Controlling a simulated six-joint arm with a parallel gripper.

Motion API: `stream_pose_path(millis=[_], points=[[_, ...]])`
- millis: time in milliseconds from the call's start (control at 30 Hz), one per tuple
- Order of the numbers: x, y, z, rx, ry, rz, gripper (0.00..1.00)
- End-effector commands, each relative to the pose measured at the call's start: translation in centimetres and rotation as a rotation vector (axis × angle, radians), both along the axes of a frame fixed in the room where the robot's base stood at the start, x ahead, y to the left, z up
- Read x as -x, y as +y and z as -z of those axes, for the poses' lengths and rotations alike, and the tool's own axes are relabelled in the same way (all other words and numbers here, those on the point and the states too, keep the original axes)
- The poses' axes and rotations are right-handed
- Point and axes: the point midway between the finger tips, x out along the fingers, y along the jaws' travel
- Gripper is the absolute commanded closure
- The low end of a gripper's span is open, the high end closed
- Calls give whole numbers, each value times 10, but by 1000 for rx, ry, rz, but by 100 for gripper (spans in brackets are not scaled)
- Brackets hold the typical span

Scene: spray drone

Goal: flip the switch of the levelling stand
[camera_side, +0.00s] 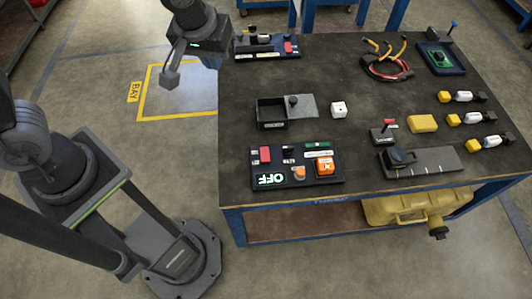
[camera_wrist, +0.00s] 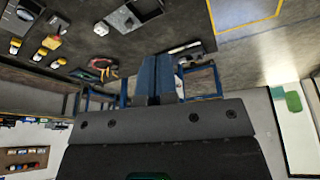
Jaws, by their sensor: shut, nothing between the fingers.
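I cannot tell for sure which fixture is the levelling stand. A small dark block with an upright lever (camera_side: 383,133) stands right of the table's middle. A dark control panel (camera_side: 334,179) at the front left has a red rocker, orange knobs and a lit "OFF" display (camera_side: 270,179). A similar panel (camera_side: 268,53) lies at the back left. My gripper (camera_side: 170,80) hangs in the air left of the table, apart from everything on it. In the wrist view its blue fingers (camera_wrist: 158,72) are together and empty.
An open dark box (camera_side: 270,113) with a grey lid, a white cube (camera_side: 339,109), a yellow block (camera_side: 422,123), a marked grey plate (camera_side: 440,162) and coiled cables (camera_side: 388,65) are on the table (camera_side: 235,130). The middle back of the tabletop is clear.

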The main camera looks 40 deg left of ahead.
Motion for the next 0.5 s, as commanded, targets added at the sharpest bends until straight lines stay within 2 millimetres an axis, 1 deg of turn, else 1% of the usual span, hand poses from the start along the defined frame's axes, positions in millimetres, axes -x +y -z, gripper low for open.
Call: stream_pose_path(millis=[33,167,200,333,500], points=[[-7,-10,15,-3,16,-23,100],[-22,-31,49,-6,29,-94,100],[-26,-38,61,-7,32,-116,100],[-35,-61,100,-11,40,-185,100],[-38,-86,151,-15,44,-262,100]])
